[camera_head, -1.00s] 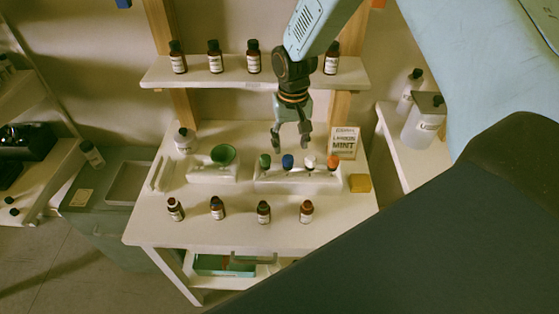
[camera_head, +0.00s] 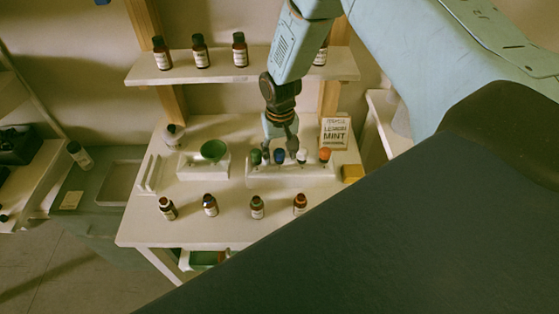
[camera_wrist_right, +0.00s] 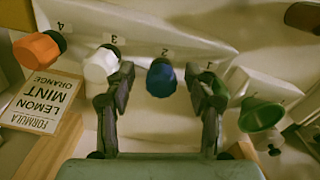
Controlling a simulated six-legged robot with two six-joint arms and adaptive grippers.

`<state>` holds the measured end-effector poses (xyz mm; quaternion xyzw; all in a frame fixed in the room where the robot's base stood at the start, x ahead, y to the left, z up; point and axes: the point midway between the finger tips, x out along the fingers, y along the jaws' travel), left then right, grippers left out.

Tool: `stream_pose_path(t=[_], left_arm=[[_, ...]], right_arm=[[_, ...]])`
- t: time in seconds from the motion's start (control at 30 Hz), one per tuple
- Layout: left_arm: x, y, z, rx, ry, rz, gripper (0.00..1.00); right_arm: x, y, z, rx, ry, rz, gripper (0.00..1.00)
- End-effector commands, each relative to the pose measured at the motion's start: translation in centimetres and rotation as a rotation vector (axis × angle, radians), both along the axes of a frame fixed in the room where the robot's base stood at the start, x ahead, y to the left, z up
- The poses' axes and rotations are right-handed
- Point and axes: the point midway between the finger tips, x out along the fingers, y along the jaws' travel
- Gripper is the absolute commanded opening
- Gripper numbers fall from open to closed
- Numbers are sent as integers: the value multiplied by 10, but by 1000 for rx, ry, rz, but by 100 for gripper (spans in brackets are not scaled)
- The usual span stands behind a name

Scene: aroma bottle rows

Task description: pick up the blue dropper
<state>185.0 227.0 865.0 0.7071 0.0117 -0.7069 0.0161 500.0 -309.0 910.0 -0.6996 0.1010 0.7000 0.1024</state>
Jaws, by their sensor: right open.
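The blue dropper (camera_head: 279,156) stands in the white rack (camera_head: 290,174) between the green dropper (camera_head: 255,157) and the white dropper (camera_head: 301,156); the orange dropper (camera_head: 324,155) is at the right end. My right gripper (camera_head: 280,158) is open at the rack, over the blue dropper. In the right wrist view the blue dropper (camera_wrist_right: 161,76) shows between the two fingers (camera_wrist_right: 160,95), with a gap to each. The left finger is close to the white dropper (camera_wrist_right: 100,67), the right one to the green dropper. My left gripper is not seen.
A "Lemon Mint" card (camera_head: 335,133) and a yellow block (camera_head: 352,173) are at the right. Several brown bottles (camera_head: 257,207) stand in front, and more stand on the shelf (camera_head: 235,77) behind.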

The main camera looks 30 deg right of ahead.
Motion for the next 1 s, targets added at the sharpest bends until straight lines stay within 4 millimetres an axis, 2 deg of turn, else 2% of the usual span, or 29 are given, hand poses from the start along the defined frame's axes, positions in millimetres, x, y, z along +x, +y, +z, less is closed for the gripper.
stream_pose_path(t=[0.23, 0.63, 1.0], left_arm=[[0, 0, 0, 0, 0, 0, 40], [0, 0, 0, 0, -1, 0, 40], [0, 0, 0, 0, -1, 0, 40]], right_arm=[[3, 0, -1, -1, -2, 1, 54], [3, 0, -1, 0, -1, 1, 20], [4, 0, 4, 0, -3, 0, 20]])
